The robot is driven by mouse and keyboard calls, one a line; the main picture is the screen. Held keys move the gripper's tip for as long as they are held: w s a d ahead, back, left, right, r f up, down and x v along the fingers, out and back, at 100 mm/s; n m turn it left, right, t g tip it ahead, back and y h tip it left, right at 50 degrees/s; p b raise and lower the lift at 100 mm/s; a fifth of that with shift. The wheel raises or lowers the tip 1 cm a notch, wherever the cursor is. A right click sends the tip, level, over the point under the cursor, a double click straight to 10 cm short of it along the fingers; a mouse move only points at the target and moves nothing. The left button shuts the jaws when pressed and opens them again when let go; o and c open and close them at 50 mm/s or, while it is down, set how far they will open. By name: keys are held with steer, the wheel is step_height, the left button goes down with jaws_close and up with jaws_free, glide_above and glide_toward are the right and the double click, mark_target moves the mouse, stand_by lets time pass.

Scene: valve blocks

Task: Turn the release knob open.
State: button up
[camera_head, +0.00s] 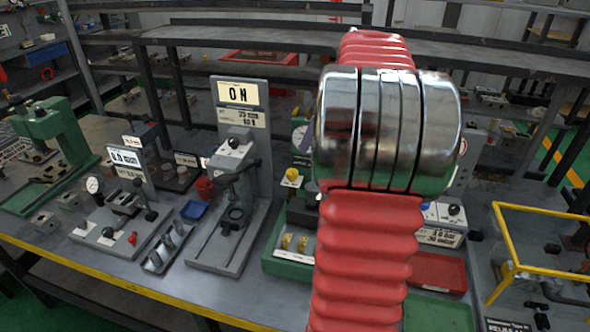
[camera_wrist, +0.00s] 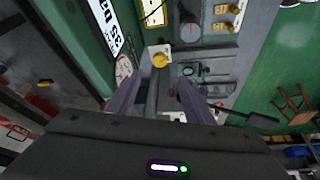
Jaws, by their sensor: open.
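A yellow knob (camera_head: 292,175) stands on a green-based valve block, just left of my red arm in the head view. It appears to be the release knob, though I see no label naming it. In the wrist view the yellow knob (camera_wrist: 160,60) sits on a white plate, just beyond my open gripper (camera_wrist: 158,85). The two fingers point towards it, one on each side of the line to it, with no visible contact. Between the fingers a grey bar runs down from the plate. My arm hides most of my gripper and much of the block in the head view.
A pressure gauge (camera_wrist: 124,68) sits close to the left finger. Brass fittings (camera_wrist: 229,16) lie on the block. In the head view, a grey stand with an ON sign (camera_head: 239,93) is left of the block, and a yellow frame (camera_head: 497,250) stands at right.

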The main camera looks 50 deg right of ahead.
mark_target(294, 172)
steer(key=x, duration=1.4)
steer(key=shift+s, duration=0.15)
steer(key=shift+c, duration=0.6)
steer(key=c, duration=0.9)
steer(key=shift+a, duration=0.2)
